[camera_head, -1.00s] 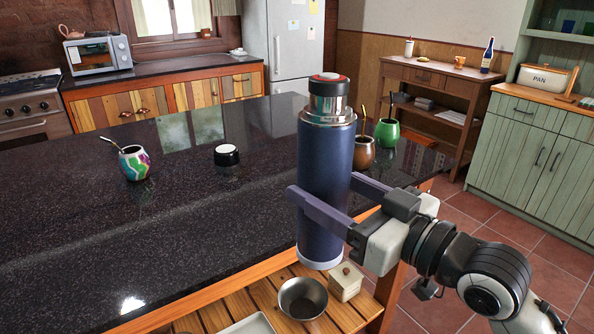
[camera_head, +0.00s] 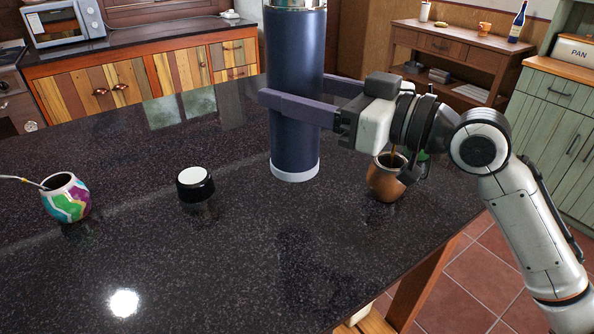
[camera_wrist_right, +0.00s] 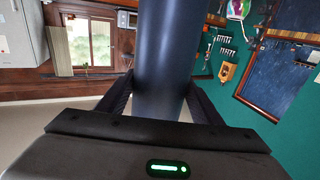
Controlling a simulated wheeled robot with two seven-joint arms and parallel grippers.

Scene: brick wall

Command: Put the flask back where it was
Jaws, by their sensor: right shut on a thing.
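The tall dark blue flask (camera_head: 296,60) with a pale base ring is upright, over the black countertop (camera_head: 230,265). Its top is cut off by the upper edge of the head view. I cannot tell for sure whether its base touches the counter. My right gripper (camera_head: 297,95) is shut around the flask's body from the right. In the right wrist view the flask (camera_wrist_right: 161,55) stands between the two fingers. My left gripper is not in view.
A brown mate cup (camera_head: 384,180) stands close right of the flask, partly behind my right arm, with a green one mostly hidden. A black jar with white lid (camera_head: 195,187) and a colourful mate cup (camera_head: 66,197) stand to the left. The counter's front middle is clear.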

